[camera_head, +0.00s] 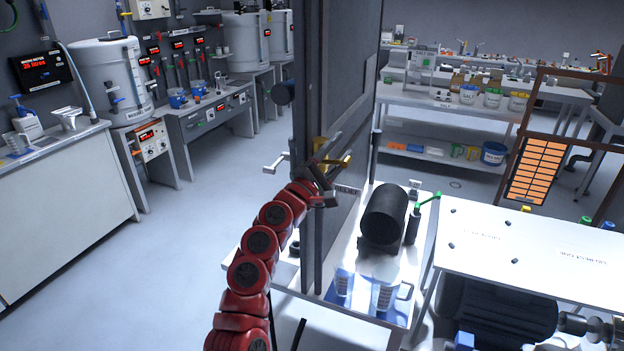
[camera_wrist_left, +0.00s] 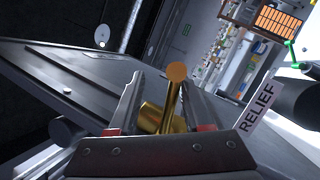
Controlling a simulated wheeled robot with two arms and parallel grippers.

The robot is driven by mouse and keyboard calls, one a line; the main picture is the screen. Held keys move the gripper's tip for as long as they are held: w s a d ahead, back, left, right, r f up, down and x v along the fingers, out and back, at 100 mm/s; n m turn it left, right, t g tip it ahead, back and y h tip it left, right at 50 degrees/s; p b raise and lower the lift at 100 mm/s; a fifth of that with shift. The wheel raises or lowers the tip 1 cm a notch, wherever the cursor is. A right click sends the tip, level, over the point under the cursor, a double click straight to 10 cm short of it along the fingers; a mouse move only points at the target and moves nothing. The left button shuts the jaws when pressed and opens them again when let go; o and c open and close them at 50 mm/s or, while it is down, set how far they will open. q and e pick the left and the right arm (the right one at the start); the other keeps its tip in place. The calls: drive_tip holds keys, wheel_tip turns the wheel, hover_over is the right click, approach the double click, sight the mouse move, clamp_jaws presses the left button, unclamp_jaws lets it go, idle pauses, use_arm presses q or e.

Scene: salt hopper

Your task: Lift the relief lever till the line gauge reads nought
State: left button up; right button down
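The brass relief lever (camera_head: 337,161) sticks out beside the dark upright panel in the head view. In the left wrist view the lever (camera_wrist_left: 173,95) has a round end and a thicker brass base. My left gripper (camera_head: 318,168) is at the lever. In the wrist view the fingers of my left gripper (camera_wrist_left: 160,85) are apart, one on each side of the lever; I cannot tell whether either touches it. A RELIEF label (camera_wrist_left: 259,106) is to the right of the fingers. I cannot make out a line gauge face or its reading. My right gripper is not in view.
The dark upright panel (camera_head: 340,100) stands close to my left gripper. A black cylinder (camera_head: 384,216) and a green-handled valve (camera_head: 425,205) stand to its right. A white table (camera_head: 530,245) is at the right. Open floor (camera_head: 215,200) lies to the left.

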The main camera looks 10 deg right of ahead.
use_arm(q)
drive_tip(key=b+v, duration=0.3)
drive_tip(key=v, duration=1.3)
drive_tip(key=shift+s+a, duration=0.2)
drive_tip(key=shift+a, duration=0.1)
drive_tip(key=shift+f, duration=0.1)
